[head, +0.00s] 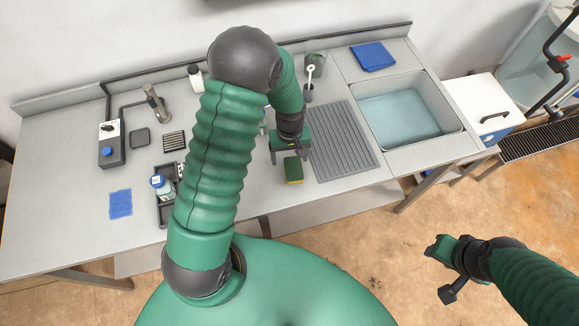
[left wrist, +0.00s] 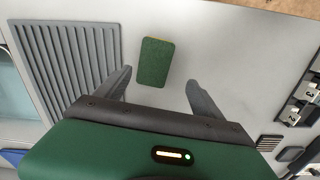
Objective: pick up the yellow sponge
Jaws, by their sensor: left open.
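The sponge (head: 293,170) lies flat on the grey worktop, with a green top and a yellow side. In the left wrist view the sponge (left wrist: 155,62) shows its green face, with a thin yellow edge at its top. My left gripper (head: 291,158) is open and above the worktop, just behind the sponge in the head view. In the left wrist view its two fingers (left wrist: 158,86) are spread, with the sponge ahead and roughly between their tips, not held. My right gripper (head: 445,262) is over the floor at the right, away from the worktop; its jaws are unclear.
A ribbed drainboard (head: 340,140) lies right of the sponge, with a water-filled sink (head: 400,112) beyond it. A black caddy (head: 165,209) with a bottle (head: 163,189) and a blue cloth (head: 120,204) are at the left. The worktop around the sponge is clear.

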